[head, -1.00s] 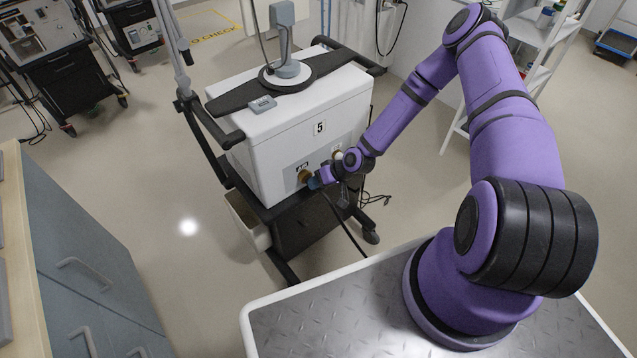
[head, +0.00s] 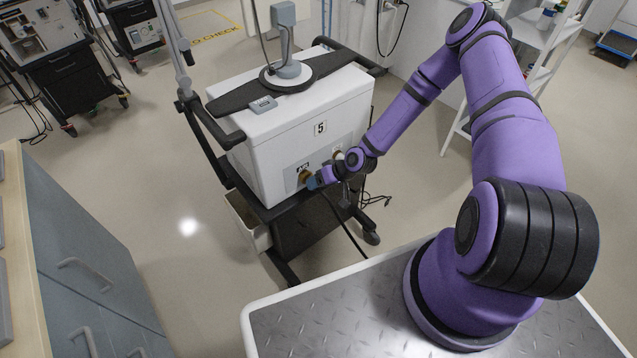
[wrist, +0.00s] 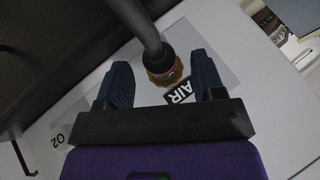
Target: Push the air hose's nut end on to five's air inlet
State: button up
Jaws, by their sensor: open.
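The ventilator marked 5 (head: 320,128) stands in front of me. In the wrist view a dark air hose (wrist: 137,22) ends in a brass-coloured nut end (wrist: 163,68) at the panel, beside the AIR label (wrist: 181,90). The nut looks up against the panel and covers five's air inlet. Whether it is fully seated I cannot tell. My gripper (wrist: 165,78) is open, its two blue fingers on either side of the nut with gaps between. In the head view my gripper (head: 313,182) is at the panel by the brass fitting (head: 304,176), and the hose hangs below it.
An O2 label (wrist: 58,138) is on the same panel, and a pale fitting (head: 338,156) sits right of the brass one. The ventilator's cart has dark handles and a lower shelf. A grey cabinet (head: 85,265) stands at left, with clear floor between.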

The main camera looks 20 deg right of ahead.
jog(key=s+d+r+n+g+h, duration=0.1)
jog(key=d+r+h, duration=0.1)
jog(key=d+r, duration=0.35)
jog(key=s+d+r+h, duration=0.1)
jog(key=d+r, duration=0.2)
jog(key=r, duration=0.6)
jog(key=s+d+r+n+g+h, duration=0.15)
jog(key=d+r, duration=0.25)
jog(key=r, duration=0.4)
jog(key=s+r+m+h, duration=0.2)
jog(key=s+r+h, duration=0.15)
jog(key=r, duration=1.35)
jog(key=s+a+r+m+t, duration=0.1)
jog(key=s+a+r, duration=0.2)
jog(key=s+r, duration=0.7)
jog(key=s+a+r+m+t, duration=0.1)
jog(key=s+a+r+t, duration=0.1)
jog(key=s+r, duration=0.9)
jog(key=shift+s+a+r+y, duration=0.3)
jog(key=shift+s+a+y, duration=0.1)
jog(key=shift+s+a, duration=0.45)
